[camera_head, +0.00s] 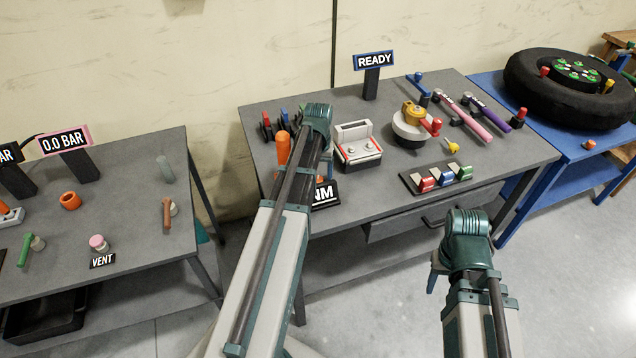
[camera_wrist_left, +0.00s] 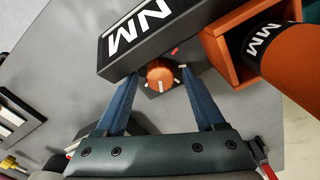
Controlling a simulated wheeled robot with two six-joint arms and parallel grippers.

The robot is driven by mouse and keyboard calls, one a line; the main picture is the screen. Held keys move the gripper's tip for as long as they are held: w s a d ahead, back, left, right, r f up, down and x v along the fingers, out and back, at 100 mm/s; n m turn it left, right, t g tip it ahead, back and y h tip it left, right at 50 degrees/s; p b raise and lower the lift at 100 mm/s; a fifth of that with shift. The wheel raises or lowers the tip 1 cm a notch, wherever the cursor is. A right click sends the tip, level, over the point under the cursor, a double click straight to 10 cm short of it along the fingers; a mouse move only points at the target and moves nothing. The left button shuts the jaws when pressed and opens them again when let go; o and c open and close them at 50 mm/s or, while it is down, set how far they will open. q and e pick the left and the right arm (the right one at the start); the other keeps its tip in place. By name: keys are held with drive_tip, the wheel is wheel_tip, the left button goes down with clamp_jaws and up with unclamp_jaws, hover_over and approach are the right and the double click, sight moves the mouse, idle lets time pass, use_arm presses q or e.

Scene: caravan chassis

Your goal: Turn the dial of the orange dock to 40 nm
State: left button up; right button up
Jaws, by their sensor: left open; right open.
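In the left wrist view the orange dial (camera_wrist_left: 160,76) is a small round knob with a white pointer line, with pale marks and a red mark around it. My left gripper (camera_wrist_left: 160,74) is open, with one blue finger on each side of the dial; I cannot tell whether they touch it. The orange dock (camera_wrist_left: 229,48) stands beside the dial, with an orange tool in it. A black sign reading NM (camera_wrist_left: 146,36) partly overhangs the dial; its number is not visible. In the head view my left arm hides the dial. My right gripper (camera_head: 434,272) is open and empty in front of the table.
The orange tool handle (camera_head: 283,149) stands upright left of my left arm. A white-and-red box (camera_head: 358,146), a round fixture (camera_head: 411,126) and a tray of coloured blocks (camera_head: 437,178) stand to its right. A READY sign (camera_head: 374,62) is at the back.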

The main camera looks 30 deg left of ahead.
sight(318, 179)
use_arm(q)
drive_tip(key=shift+c, duration=0.2)
clamp_jaws()
idle(1.4)
drive_tip(key=shift+o, duration=0.2)
unclamp_jaws()
wheel_tip(318, 179, up, 14)
drive_tip(key=p, duration=1.4)
drive_tip(key=shift+f, duration=0.1)
drive_tip(key=shift+c, duration=0.3)
